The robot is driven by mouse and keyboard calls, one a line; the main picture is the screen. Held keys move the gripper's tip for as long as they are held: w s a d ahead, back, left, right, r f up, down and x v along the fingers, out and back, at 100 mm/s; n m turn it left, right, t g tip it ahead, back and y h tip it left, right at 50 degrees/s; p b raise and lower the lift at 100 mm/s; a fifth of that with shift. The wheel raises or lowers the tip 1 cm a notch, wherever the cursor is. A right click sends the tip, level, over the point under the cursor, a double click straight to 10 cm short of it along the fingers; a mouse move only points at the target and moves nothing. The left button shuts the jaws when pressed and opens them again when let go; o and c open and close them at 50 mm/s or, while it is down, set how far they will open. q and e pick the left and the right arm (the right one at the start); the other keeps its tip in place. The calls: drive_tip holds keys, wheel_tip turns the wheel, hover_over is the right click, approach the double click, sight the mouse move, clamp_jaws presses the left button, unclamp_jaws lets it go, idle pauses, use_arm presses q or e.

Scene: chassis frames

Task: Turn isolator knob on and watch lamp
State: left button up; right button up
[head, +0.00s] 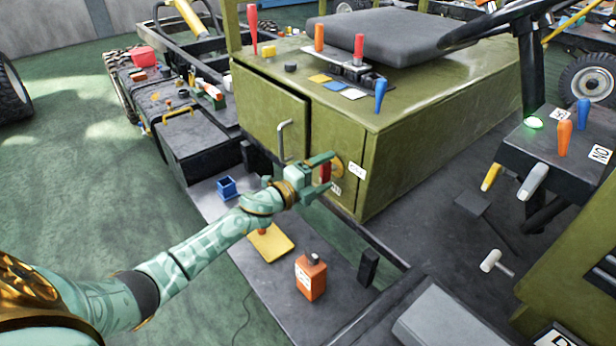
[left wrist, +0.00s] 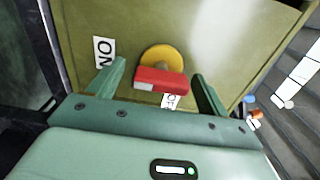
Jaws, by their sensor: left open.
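The isolator knob has a red handle (head: 325,171) on a yellow disc (head: 339,166), on the end face of the olive seat box. In the left wrist view the red handle (left wrist: 162,80) lies crosswise in front of the yellow disc (left wrist: 158,57). My left gripper (head: 318,173) is open, with one finger either side of the handle and gaps visible. An ON label (left wrist: 104,52) is left of the disc in that view; another label (left wrist: 170,101) is partly hidden by the handle. My right gripper is not in view.
A bent grey handle (head: 284,140) sticks out from the box beside my left gripper. Below are an orange bottle (head: 311,277), a yellow plate (head: 270,243) and a blue cup (head: 226,187). Levers (head: 565,138) and a steering wheel stand at the right.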

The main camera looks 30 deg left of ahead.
use_arm(q)
drive_tip(key=p+v, duration=0.2)
drive_tip(key=v, duration=1.4)
drive_tip(key=shift+f, duration=0.1)
drive_tip(key=s+a+f+n+g+y, duration=0.25)
drive_tip(key=a+f+n, duration=0.2)
drive_tip(key=f, duration=0.45)
drive_tip(key=s+a+f+n+g+y, duration=0.1)
drive_tip(key=s+a+f+n+y, duration=0.3)
drive_tip(key=f, duration=0.6)
drive_tip(key=s+d+f+n+g, duration=0.1)
drive_tip(key=s+f+n+g, duration=0.35)
drive_tip(key=s+f, duration=0.5)
drive_tip(key=s+d+f+n+g, duration=0.2)
drive_tip(key=s+d+f+g, duration=0.1)
drive_tip(key=s+f, duration=0.5)
drive_tip(key=s+d+f+n+g, duration=0.2)
drive_tip(key=s+d+f, duration=0.25)
drive_tip(key=s, duration=0.45)
drive_tip(key=s+d+f+g, duration=0.2)
drive_tip(key=s+d, duration=0.3)
drive_tip(key=s, duration=0.3)
drive_tip(key=s+d+f+n+g, duration=0.1)
drive_tip(key=s+d+f+g, duration=0.1)
drive_tip(key=s+d, duration=0.3)
drive_tip(key=s, duration=0.3)
drive_tip(key=shift+d+h, duration=0.2)
drive_tip(key=shift+h, duration=0.15)
